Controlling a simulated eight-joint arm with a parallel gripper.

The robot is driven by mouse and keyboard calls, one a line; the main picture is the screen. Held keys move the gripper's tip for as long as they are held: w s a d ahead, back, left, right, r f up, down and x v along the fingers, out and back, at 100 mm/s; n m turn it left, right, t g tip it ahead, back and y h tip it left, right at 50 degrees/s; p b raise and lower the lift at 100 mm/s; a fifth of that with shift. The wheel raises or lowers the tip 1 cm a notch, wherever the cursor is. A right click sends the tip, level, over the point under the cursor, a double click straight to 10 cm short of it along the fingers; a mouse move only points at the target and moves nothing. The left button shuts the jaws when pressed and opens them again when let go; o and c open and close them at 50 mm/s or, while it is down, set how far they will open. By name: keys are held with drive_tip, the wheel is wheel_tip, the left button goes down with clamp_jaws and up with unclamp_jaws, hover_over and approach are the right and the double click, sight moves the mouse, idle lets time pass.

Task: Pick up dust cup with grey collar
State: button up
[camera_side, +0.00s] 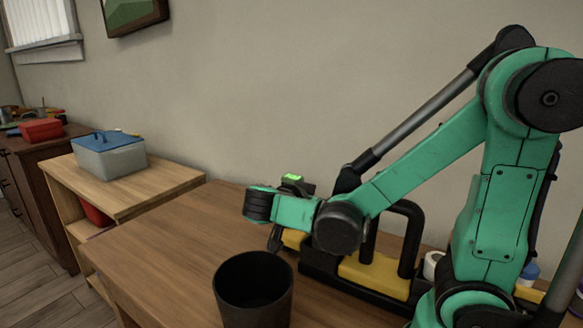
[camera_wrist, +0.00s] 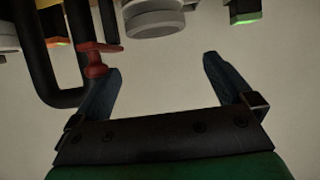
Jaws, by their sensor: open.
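My gripper (camera_wrist: 160,66) is open in the wrist view, its two dark fingers spread with only the plain wall showing between them. In the side view it is over the wooden table beside the black and yellow rack, its fingers mostly hidden. A pale grey round piece with a darker grey band (camera_wrist: 152,20) is at the top of the wrist view, beyond the fingertips and apart from them. It may be the dust cup with grey collar, but I cannot be sure. A red flanged piece (camera_wrist: 97,66) is near the left fingertip; I cannot tell if they touch.
The black and yellow rack (camera_side: 375,275) with upright black handles stands behind my gripper. A dark open bin (camera_side: 253,290) is at the front. A grey box with blue lid (camera_side: 109,157) stands left. The table's left part is clear.

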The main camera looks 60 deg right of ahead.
drive_tip(key=shift+s+d+f, duration=0.1)
drive_tip(key=shift+d+f, duration=2.3)
drive_tip(key=shift+f, duration=0.1)
drive_tip(key=c, duration=1.1)
drive_tip(key=shift+r, duration=0.2)
wheel_tip(320, 180, up, 20)
drive_tip(key=shift+f, duration=0.15)
